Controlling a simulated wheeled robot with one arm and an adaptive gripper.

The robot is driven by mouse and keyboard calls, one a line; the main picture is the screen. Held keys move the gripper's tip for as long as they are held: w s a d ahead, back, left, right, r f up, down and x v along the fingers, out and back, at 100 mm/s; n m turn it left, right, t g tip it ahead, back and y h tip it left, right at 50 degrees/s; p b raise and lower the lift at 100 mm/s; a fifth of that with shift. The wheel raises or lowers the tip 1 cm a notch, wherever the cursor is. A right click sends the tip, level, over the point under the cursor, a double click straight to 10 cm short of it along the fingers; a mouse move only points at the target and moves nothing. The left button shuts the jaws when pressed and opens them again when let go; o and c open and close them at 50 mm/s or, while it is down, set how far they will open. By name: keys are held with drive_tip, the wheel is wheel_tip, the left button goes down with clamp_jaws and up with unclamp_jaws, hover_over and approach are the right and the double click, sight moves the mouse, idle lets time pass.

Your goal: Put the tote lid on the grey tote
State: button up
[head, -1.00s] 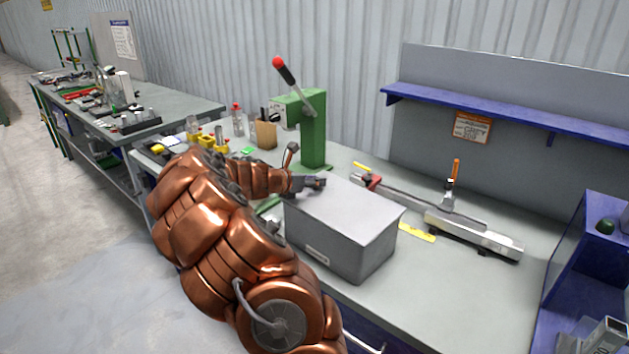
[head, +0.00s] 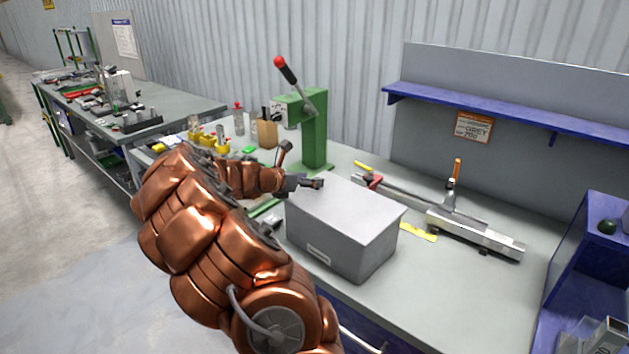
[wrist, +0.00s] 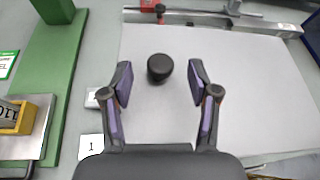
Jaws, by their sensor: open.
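The grey tote (head: 335,250) stands on the bench, a closed-looking box with a pale label holder on its front. The flat light-grey tote lid (head: 350,212) lies over its top and looks level, its edges close to the tote's rim. In the wrist view the lid (wrist: 250,95) fills the middle and right, with a round black knob (wrist: 160,68) on it. My gripper (wrist: 160,84) is open, its two purple-padded fingers apart on either side, with the knob just ahead between the tips. In the head view my gripper (head: 306,183) is at the lid's back-left corner.
A green lever press (head: 314,130) stands behind the tote. A long metal rail with a stop (head: 470,232) lies to the right. Yellow bins (head: 207,140) and a brown holder (head: 266,133) stand back left.

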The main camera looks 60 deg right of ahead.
drive_tip(key=v, duration=0.9)
drive_tip(key=shift+a, duration=0.1)
drive_tip(key=s+a+f+m+t+y, duration=0.1)
drive_tip(key=s+a+m+y, duration=0.3)
drive_tip(key=a, duration=1.2)
drive_tip(key=s+a+f+m+y, duration=0.3)
drive_tip(key=s+a+m, duration=0.3)
drive_tip(key=a, duration=0.9)
drive_tip(key=s+a+f+m+t+y, duration=0.1)
drive_tip(key=s+a+m+y, duration=0.4)
drive_tip(key=s+a, duration=0.4)
drive_tip(key=a, duration=0.7)
drive_tip(key=shift+a+f+m+t+y, duration=0.3)
drive_tip(key=shift+a+f+m+y, duration=0.05)
drive_tip(key=shift+f+m+y, duration=0.05)
drive_tip(key=shift+s, duration=0.1)
